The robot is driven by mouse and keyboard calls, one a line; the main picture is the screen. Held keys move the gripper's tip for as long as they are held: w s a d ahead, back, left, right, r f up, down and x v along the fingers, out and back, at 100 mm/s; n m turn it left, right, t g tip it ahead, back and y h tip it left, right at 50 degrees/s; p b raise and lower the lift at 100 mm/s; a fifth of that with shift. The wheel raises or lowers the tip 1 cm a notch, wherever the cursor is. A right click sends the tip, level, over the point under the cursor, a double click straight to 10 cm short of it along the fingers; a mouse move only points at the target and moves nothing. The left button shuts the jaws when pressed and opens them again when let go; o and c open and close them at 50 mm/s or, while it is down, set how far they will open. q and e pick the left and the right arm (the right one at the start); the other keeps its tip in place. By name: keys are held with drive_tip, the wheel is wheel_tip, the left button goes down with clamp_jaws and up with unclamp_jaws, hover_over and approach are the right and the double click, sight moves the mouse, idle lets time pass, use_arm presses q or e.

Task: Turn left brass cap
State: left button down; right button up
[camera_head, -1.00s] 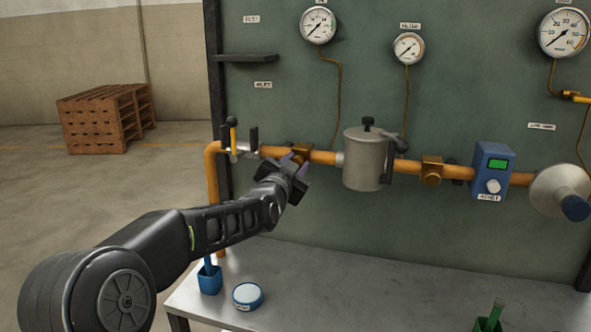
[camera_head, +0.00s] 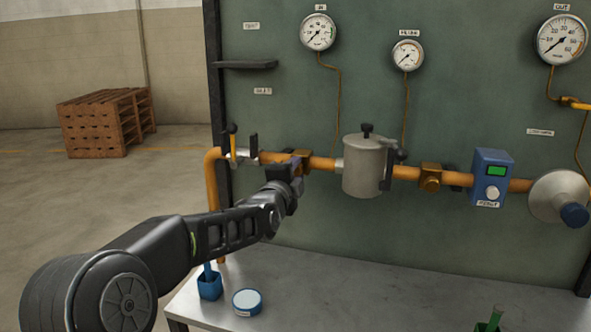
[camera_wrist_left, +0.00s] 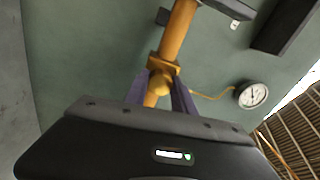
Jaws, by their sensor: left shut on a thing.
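The left brass cap (camera_wrist_left: 160,83) sits on the front of a brass fitting (camera_head: 303,154) in the orange pipe. In the head view my gripper hides most of the cap. My left gripper (camera_head: 290,167) reaches up to the fitting from the front. In the left wrist view its two purple-grey fingers (camera_wrist_left: 160,92) stand on either side of the cap and are shut on it. A second brass cap (camera_head: 430,184) on a similar fitting is further right, clear of my arm. My right gripper is not in view.
A grey filter canister (camera_head: 364,166) with a dark handle stands right of my gripper. A blue meter box (camera_head: 491,177) is further right. A metal bench (camera_head: 350,290) below holds a blue cup (camera_head: 210,284) and a round tin (camera_head: 247,302).

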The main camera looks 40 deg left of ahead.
use_arm(q)
drive_tip(key=shift+m, duration=1.6)
drive_tip(key=c, duration=1.1)
unclamp_jaws()
drive_tip(key=shift+o, duration=0.2)
drive_tip(key=v, duration=0.7)
drive_tip(key=shift+s+d+b, duration=0.15)
drive_tip(key=shift+s+b, duration=0.15)
drive_tip(key=shift+s, duration=0.1)
drive_tip(key=shift+f, duration=0.1)
